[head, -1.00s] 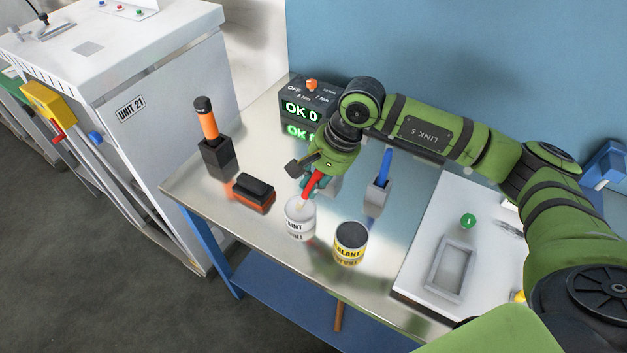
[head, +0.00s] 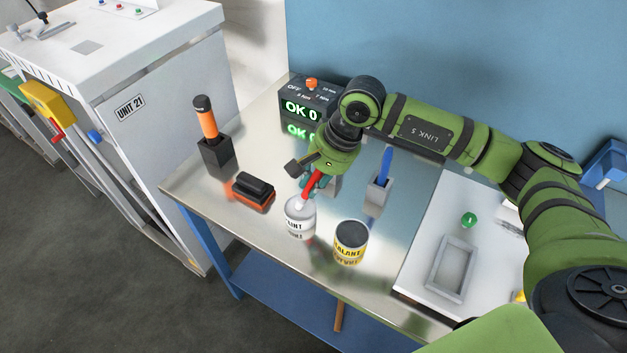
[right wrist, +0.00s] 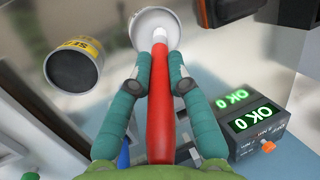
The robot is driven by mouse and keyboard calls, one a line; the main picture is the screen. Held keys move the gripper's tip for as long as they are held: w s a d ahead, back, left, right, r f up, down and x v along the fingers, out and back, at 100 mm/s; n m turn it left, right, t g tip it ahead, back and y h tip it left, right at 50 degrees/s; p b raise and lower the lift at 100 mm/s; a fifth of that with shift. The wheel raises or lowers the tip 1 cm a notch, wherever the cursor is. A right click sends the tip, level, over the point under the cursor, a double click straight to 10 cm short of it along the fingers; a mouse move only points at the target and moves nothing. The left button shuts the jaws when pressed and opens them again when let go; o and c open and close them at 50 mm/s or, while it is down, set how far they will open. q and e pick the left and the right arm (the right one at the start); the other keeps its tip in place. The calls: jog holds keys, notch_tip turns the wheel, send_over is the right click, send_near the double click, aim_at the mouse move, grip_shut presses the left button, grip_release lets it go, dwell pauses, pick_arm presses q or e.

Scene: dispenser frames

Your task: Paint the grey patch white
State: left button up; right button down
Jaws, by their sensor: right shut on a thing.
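The grey patch (head: 88,48) is a small darker square on the white top of the cabinet marked UNIT 21, at the upper left of the head view. My right gripper (head: 314,182) is shut on a red-handled brush (head: 311,185), far to the right of the patch over the bench. The right wrist view shows both fingers (right wrist: 158,80) around the red handle (right wrist: 160,110). The brush points down into the white paint tin (head: 299,222), its pale lower end at the tin's mouth. Its tip is hidden in the tin. My left gripper is out of view.
A yellow-and-black sealant tin (head: 350,243) stands close right of the paint tin. A blue-handled tool (head: 385,162) stands in a grey holder behind. A black-and-orange block (head: 252,191), an orange-handled tool (head: 208,122) and a display box (head: 305,105) stand left and behind.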

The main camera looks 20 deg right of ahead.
jog(key=shift+s+f+b, duration=0.15)
jog(key=shift+f+b, duration=0.05)
jog(key=shift+b, duration=0.25)
dwell(1.4)
jog(key=shift+r, duration=0.1)
jog(key=shift+r+p, duration=0.35)
jog(key=shift+r, duration=0.55)
jog(key=shift+r+p, duration=0.85)
jog(key=shift+r, duration=1.85)
jog(key=shift+f, duration=0.1)
